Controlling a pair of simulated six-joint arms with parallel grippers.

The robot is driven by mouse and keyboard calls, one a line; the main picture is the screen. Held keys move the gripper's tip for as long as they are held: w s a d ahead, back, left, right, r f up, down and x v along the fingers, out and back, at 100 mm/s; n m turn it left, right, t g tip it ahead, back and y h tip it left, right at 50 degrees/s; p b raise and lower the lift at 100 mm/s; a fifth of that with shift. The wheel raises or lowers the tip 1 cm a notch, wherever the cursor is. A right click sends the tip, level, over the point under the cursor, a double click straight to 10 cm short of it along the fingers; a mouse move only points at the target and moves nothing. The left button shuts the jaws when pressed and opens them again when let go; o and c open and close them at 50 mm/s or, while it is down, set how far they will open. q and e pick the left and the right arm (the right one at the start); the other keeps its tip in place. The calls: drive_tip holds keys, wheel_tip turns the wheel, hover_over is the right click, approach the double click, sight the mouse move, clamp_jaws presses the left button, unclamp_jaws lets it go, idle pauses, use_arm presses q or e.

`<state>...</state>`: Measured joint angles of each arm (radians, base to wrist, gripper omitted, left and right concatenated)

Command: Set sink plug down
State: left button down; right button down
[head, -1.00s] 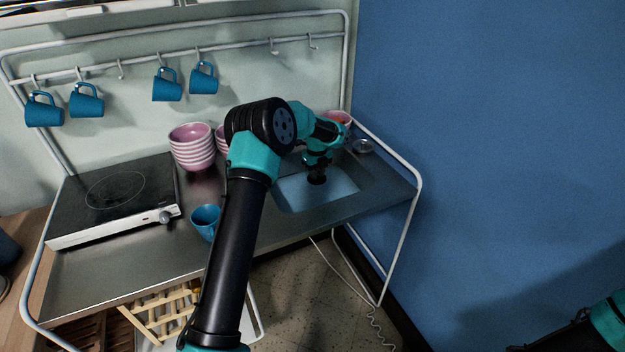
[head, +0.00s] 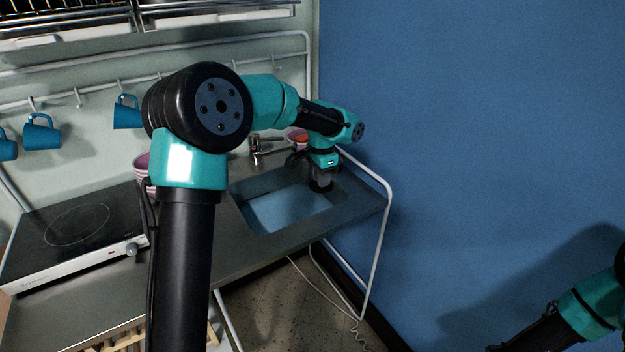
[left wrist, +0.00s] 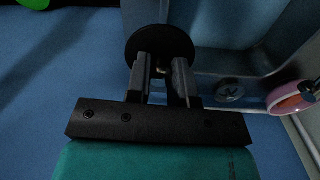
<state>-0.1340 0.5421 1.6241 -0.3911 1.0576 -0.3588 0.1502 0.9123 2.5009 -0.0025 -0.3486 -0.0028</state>
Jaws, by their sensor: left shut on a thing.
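My left gripper (head: 321,184) points down at the right rim of the sink (head: 252,218). In the left wrist view my left gripper (left wrist: 160,76) is shut on the sink plug (left wrist: 160,42), a round black disc gripped by a small stem. The plug is largely hidden by the gripper in the head view; I cannot tell whether it touches the counter. A round metal drain (left wrist: 229,91) lies beside the gripper in the left wrist view. My right gripper is out of view; only part of that arm shows at the lower right.
A tap (head: 258,150) stands behind the sink, near a pink bowl (head: 293,133) with something orange in it. A white rail (head: 385,200) runs along the counter's right end, close to the blue wall (head: 480,120). A hotplate (head: 75,228) is at the left.

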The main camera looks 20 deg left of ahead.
use_arm(q)
drive_tip(key=s+d+r+n, duration=0.6)
drive_tip(key=s+n, duration=0.1)
drive_tip(key=n, duration=0.1)
drive_tip(key=shift+s, duration=0.2)
drive_tip(key=shift+a+r, duration=0.1)
drive_tip(key=shift+a, duration=0.05)
